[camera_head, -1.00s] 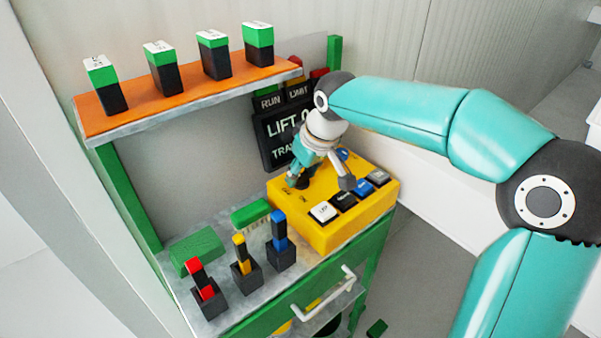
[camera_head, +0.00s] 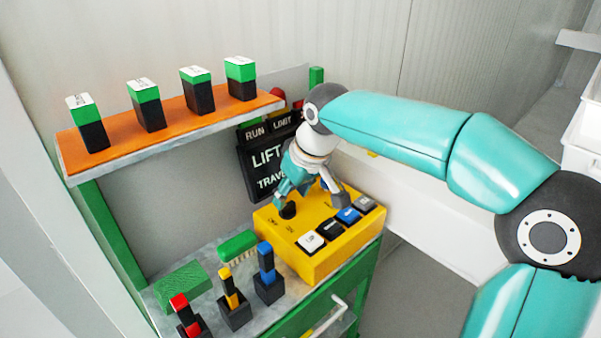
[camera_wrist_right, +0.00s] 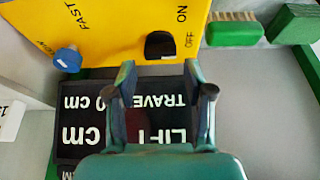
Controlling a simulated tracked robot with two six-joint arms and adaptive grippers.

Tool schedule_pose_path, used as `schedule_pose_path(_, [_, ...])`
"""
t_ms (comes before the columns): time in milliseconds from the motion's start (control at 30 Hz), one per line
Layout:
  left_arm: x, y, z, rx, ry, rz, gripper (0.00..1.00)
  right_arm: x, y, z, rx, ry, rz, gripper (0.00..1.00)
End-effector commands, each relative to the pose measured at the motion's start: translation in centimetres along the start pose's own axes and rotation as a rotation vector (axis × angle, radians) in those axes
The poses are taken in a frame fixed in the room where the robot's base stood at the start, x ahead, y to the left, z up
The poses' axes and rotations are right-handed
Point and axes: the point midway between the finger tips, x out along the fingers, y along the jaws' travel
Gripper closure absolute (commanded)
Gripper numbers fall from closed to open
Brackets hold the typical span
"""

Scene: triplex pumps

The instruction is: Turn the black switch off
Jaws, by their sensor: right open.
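The black switch (camera_head: 288,210) is a small knob on the top of the yellow control box (camera_head: 318,262). In the right wrist view the black switch (camera_wrist_right: 160,45) sits beside printed ON and OFF labels, with a small white mark on its edge. My right gripper (camera_head: 311,196) is above the back part of the box, with its fingers spread. In the wrist view the open right gripper (camera_wrist_right: 160,82) is empty, and the switch appears just beyond the gap between its fingertips. I cannot tell whether a finger touches the switch. My left gripper is not in view.
A blue knob (camera_wrist_right: 68,60) is on the same box. White, black, blue and grey buttons line its front. A dark LIFT display (camera_head: 262,165) stands behind. A green brush (camera_head: 238,245) and red, yellow and blue levers (camera_head: 267,275) are to the left, under an orange shelf (camera_head: 170,135).

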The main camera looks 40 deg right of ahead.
Motion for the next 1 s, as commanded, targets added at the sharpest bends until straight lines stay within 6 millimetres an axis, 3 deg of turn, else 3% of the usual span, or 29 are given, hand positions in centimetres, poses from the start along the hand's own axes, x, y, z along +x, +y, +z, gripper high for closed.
schedule_pose_path(200, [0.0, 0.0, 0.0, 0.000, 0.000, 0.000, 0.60, -4.7, 0.0, -0.1, -0.001, 0.006, 0.000, 0.48])
schedule_pose_path(400, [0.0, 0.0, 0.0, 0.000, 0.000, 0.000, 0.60, -7.4, 0.0, 0.0, -0.001, 0.003, 0.000, 0.48])
schedule_pose_path(1000, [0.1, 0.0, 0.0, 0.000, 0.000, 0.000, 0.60, -8.2, 0.0, 0.0, 0.000, 0.000, 0.000, 0.48])
